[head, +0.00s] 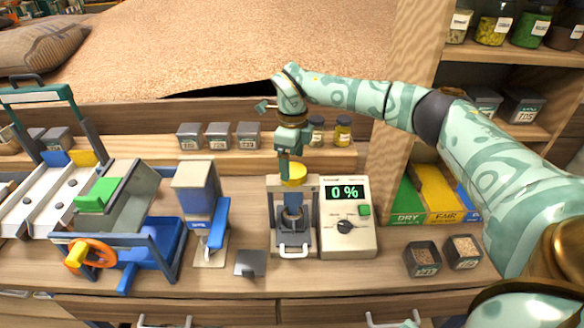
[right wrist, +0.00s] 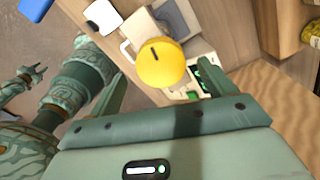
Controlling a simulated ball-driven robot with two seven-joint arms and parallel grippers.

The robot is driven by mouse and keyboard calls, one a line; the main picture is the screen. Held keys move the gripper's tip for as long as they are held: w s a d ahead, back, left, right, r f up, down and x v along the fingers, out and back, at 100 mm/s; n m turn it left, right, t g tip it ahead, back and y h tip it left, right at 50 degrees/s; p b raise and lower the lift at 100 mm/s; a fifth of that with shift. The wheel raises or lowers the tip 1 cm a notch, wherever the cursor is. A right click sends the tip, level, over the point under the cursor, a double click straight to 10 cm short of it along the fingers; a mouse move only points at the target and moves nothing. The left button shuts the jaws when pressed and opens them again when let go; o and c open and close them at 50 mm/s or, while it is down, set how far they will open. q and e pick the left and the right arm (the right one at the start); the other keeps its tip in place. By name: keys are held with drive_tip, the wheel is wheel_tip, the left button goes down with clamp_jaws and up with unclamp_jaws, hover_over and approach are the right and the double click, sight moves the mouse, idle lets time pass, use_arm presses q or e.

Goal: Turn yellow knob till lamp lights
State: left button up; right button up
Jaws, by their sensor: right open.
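The yellow knob (head: 294,175) sits on top of a small grey press-like device (head: 308,215) at the middle of the bench. In the right wrist view the knob (right wrist: 161,66) is round with a dark line mark on its top. My right gripper (head: 289,158) points down just above the knob. Its open fingers show on either side of the knob in the right wrist view; contact cannot be told. A cream meter box (head: 345,240) beside the device shows "0 %" in green, with a green square and a black dial. No lamp is clearly identifiable. My left gripper may show small at the right wrist view's left edge.
A blue and beige device (head: 195,190) and a machine with an orange wheel (head: 95,252) stand left. A small grey plate (head: 251,263) lies in front. Two sample bins (head: 423,259) sit right. A wooden post (head: 405,75) rises behind my right arm.

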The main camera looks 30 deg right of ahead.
sight(293, 174)
drive_tip(key=shift+f, duration=1.3)
drive_tip(key=c, duration=1)
